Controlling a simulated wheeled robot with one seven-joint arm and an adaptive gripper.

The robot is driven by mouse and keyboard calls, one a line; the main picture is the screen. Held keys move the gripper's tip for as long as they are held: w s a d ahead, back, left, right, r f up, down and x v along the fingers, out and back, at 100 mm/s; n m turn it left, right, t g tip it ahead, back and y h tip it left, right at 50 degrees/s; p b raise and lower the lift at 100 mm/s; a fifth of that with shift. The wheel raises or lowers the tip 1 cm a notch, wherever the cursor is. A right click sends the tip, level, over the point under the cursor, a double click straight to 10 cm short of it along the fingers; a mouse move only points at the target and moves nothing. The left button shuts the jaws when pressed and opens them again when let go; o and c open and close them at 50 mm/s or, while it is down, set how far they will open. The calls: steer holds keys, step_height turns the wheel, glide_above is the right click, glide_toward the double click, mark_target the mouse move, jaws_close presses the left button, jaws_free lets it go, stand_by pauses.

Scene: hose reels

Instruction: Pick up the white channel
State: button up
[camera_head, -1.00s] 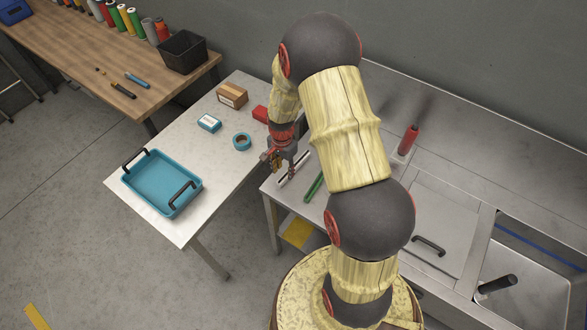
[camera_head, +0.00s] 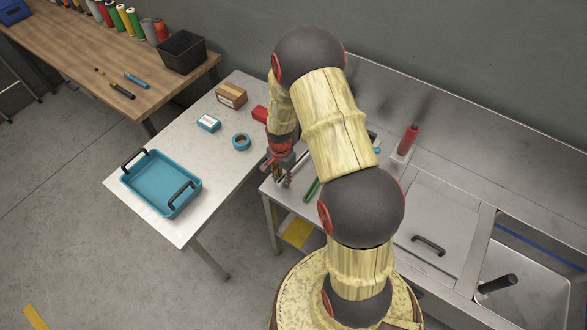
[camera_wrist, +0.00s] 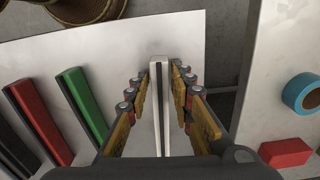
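The white channel (camera_wrist: 154,105) is a long, narrow white bar with a dark groove along it. In the wrist view it lies on the pale worktop, pointing away from the camera. My gripper (camera_wrist: 161,76) is open, with one finger on each side of the channel and a visible gap on both sides. In the head view my gripper (camera_head: 281,174) is low over the left end of the metal counter, and it and my arm hide most of the channel.
Left of the channel lie a green bar (camera_wrist: 82,108), a red bar (camera_wrist: 38,122) and a black bar (camera_wrist: 14,148). A side table holds a blue tray (camera_head: 160,187), blue tape (camera_head: 241,142), a red block (camera_head: 260,114) and boxes. A red cylinder (camera_head: 408,138) stands on the counter.

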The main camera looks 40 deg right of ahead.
jaws_close()
steer(key=shift+r, duration=0.4)
step_height(320, 180, up, 2)
steer(key=shift+w+r, duration=0.1)
steer(key=shift+r, duration=0.15)
steer(key=s+r+p, duration=0.1)
steer(key=s+r, duration=0.9)
steer(key=s, duration=0.4)
step_height(320, 180, up, 7)
steer(key=p, duration=0.5)
steer(key=shift+f, duration=0.15)
steer(key=shift+s, duration=0.1)
